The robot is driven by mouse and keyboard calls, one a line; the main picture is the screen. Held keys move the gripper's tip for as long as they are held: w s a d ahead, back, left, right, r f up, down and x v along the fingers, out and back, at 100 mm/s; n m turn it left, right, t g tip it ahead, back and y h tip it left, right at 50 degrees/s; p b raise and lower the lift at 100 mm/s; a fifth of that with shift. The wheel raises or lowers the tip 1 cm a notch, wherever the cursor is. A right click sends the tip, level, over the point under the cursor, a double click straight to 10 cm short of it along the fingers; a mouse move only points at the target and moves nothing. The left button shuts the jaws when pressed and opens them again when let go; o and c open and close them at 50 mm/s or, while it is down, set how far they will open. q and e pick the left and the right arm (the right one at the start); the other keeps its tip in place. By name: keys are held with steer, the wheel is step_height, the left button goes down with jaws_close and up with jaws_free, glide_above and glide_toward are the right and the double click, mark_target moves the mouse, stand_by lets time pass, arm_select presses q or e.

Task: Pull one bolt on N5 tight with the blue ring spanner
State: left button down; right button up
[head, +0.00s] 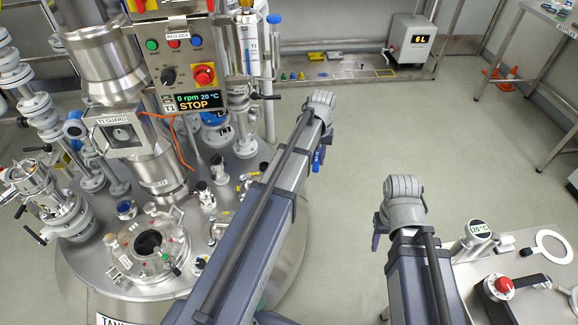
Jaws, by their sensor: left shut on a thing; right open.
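My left gripper (322,140) is to the right of the tank top, mostly hidden behind its own arm. It is shut on a blue piece (317,160), which looks like part of the blue ring spanner; its ring end is not seen. My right gripper (378,236) is open, further right above the floor, and largely hidden by its wrist. The steel tank lid (97,272) carries several flanged nozzles. No N5 label can be read, so I cannot tell which nozzle is N5. The bolts are too small to judge.
A control box (186,70) showing STOP stands over the tank. An open round port (148,243) is in the lid. A low shelf (325,68) with small parts stands at the back. A steel bench (535,272) is at the lower right. The floor between is clear.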

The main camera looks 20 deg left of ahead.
arm_select(q)
steer(key=w+a+f+n+b, duration=0.5)
steer(key=a+f+n+b, duration=0.1)
steer(key=f+b, duration=0.25)
steer(key=w+a+f+n+b, duration=0.55)
steer(key=f+n+b, duration=0.2)
steer(key=f, duration=0.25)
steer(key=w+a+f+n+b, duration=0.5)
steer(key=w+f+b, duration=0.1)
steer(key=f+b, duration=0.3)
steer(key=s+m, duration=0.8)
steer(key=s, duration=0.1)
steer(key=shift+n, duration=0.55)
steer(key=r+p, duration=0.1)
steer(key=w+r+p, duration=0.1)
steer(key=r+p, duration=0.3)
steer(key=shift+w+r, duration=0.1)
steer(key=shift+w, duration=0.3)
steer(key=shift+a, duration=0.1)
